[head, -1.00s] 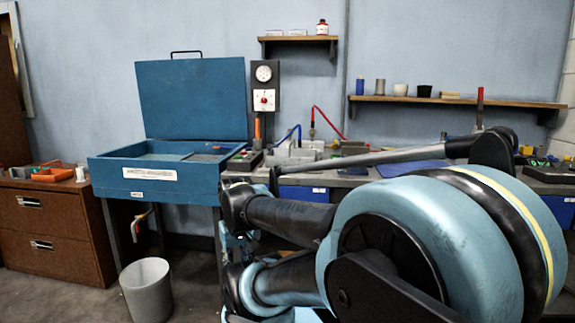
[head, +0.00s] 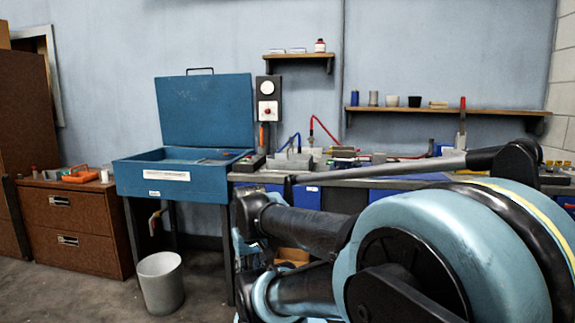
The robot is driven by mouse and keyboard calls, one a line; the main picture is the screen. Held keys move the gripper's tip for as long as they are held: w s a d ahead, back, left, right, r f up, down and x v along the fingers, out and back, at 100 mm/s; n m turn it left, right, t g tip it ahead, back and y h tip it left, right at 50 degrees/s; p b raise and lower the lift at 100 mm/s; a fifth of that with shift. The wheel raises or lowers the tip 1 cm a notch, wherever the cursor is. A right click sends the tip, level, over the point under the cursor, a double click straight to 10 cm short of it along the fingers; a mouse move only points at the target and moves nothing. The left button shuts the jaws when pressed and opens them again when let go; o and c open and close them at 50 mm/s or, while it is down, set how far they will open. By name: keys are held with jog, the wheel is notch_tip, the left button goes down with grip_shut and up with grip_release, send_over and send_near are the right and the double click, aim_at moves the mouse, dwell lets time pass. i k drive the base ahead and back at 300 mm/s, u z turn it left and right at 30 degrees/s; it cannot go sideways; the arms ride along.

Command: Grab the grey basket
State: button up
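A light grey round basket or bin (head: 161,285) stands upright on the floor at the lower left of the head view. It is open at the top, and its inside looks empty from here. It stands in front of the legs of the blue parts washer (head: 170,181). Small grey open containers (head: 293,160) also sit on the workbench behind my arm. My folded arm fills the lower right and hides part of the bench and floor. My gripper cannot be made out in this view.
A brown drawer cabinet (head: 75,228) stands left of the washer, with an orange tray (head: 80,175) on top. The long workbench (head: 270,178) runs along the wall to the right. Grey floor (head: 85,302) is clear left of the basket.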

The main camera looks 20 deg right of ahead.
aim_at(301, 163)
jog(key=u, duration=0.2)
jog(key=i, duration=1.2)
jog(key=z, duration=0.25)
